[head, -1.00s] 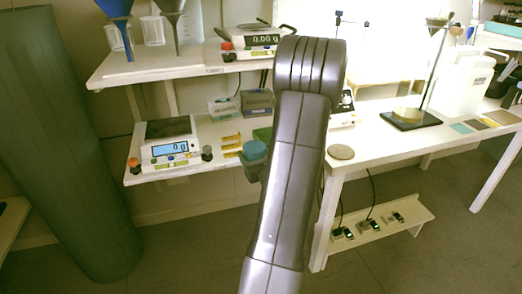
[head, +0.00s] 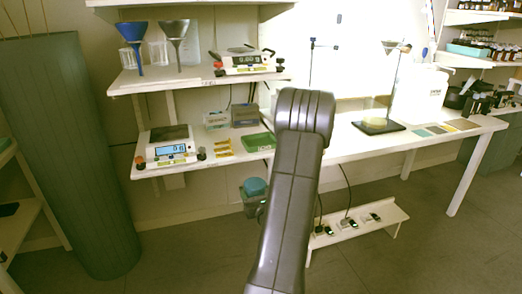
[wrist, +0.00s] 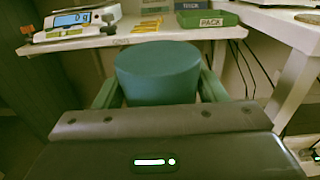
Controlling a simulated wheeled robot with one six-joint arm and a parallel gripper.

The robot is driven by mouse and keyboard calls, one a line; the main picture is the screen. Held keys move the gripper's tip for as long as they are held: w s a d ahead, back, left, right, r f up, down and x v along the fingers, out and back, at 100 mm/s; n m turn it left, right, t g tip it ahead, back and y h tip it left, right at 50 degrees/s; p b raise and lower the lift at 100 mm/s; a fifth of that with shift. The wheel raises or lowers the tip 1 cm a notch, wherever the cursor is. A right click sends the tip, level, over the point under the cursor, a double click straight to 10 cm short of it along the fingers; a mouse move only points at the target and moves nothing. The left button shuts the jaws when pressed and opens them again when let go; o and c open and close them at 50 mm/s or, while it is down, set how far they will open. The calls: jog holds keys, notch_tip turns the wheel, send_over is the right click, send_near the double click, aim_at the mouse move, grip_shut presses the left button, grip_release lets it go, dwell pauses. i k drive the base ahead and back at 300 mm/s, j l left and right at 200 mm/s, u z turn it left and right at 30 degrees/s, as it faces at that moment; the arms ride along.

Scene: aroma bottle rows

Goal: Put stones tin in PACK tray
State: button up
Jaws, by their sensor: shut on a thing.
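A teal round tin (wrist: 158,72) is held between the two green fingers of my gripper (wrist: 158,90) in the wrist view. No label shows on it, so I cannot read whether it is the stones tin. In the head view the tin (head: 255,186) appears below the front edge of the lower shelf, left of my arm, with my gripper (head: 252,203) partly hidden. The green PACK tray (head: 259,142) lies on the lower shelf near its right end. In the wrist view the tray (wrist: 207,20) is beyond the tin, slightly right.
A balance (head: 169,147), yellow strips (head: 223,147) and small boxes (head: 245,115) stand left of and behind the tray. The upper shelf (head: 195,78) overhangs with funnels and another balance. A white table (head: 350,150) stands to the right. A low rack (head: 360,226) is beneath it.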

aim_at(260, 142)
jog(key=k+z, duration=0.15)
jog(key=z, duration=0.8)
jog(key=j+z, duration=0.3)
jog(key=j, duration=1.55)
